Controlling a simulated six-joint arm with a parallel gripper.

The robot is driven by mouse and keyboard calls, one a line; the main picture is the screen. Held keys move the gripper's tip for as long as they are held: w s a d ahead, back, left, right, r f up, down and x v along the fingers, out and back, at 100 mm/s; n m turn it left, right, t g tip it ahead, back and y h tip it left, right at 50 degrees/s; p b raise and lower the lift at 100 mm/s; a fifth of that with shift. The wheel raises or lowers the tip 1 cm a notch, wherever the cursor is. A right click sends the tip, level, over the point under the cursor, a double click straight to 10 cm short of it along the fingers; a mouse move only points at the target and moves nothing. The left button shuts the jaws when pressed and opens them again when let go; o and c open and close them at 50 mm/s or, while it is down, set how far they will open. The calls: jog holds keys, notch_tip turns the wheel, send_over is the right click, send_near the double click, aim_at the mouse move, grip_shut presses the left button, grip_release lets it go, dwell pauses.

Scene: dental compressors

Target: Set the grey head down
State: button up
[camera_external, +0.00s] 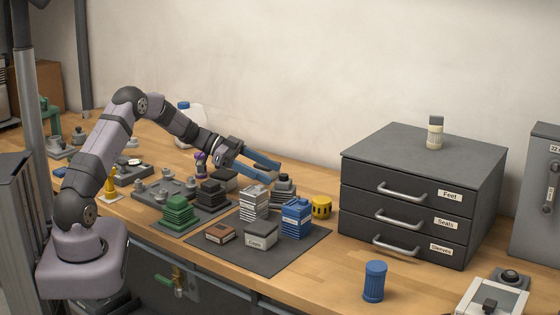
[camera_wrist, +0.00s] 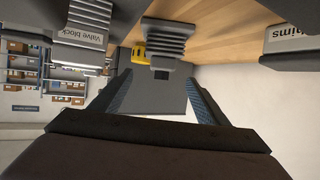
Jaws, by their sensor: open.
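A dark grey finned head (camera_external: 284,188) stands upright at the back of the dark mat (camera_external: 225,262), just below my fingertips. A grey finned piece, which looks like the same head (camera_wrist: 166,38), shows ahead of the fingers in the wrist view. My gripper (camera_external: 277,171) has its two blue fingers spread apart, with nothing between them; they also show in the wrist view (camera_wrist: 158,80). The fingers look clear of the head, though the exact gap cannot be told.
A silver finned stack (camera_external: 254,203), a blue finned block (camera_external: 296,218) and a yellow cup (camera_external: 321,207) stand close by. A dark drawer cabinet (camera_external: 390,228) is to the right. A blue canister (camera_external: 374,281) stands near the front. Bare wood lies between mat and cabinet.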

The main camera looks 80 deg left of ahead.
jog(key=shift+v, duration=1.3)
jog(key=w+r+y, duration=0.1)
jog(key=w+r, duration=0.1)
jog(key=w+d+r+n+y+p, duration=0.1)
jog(key=w, duration=0.2)
jog(key=w+d+r+t+y, duration=0.1)
jog(key=w+r, duration=0.1)
jog(key=shift+w+d+r, duration=0.1)
jog(key=shift+w+r, duration=0.05)
jog(key=shift+r, duration=0.2)
jog(key=s+d+n+g+y+p, duration=0.35)
jog(key=d+n+y, duration=0.2)
jog(key=d, duration=0.55)
jog(key=s+d+f+m+g+h+p, duration=0.1)
jog(key=s+d+f+g, duration=0.2)
jog(key=s+d, duration=0.5)
jog(key=s+d+f+g+h, duration=0.1)
jog(key=s+d+f+g, duration=0.25)
jog(key=s+d, duration=0.45)
jog(key=s+d+f+m+g+h+p, duration=0.1)
jog(key=s+d+f+g+h, duration=0.25)
jog(key=s, duration=0.85)
notch_tip(320, 180, down, 8)
jog(key=d+y+b, duration=0.1)
jog(key=y+b, duration=0.1)
jog(key=b, duration=0.7)
jog(key=shift+w+d+f+b, duration=0.2)
jog(key=shift+d+b, duration=0.1)
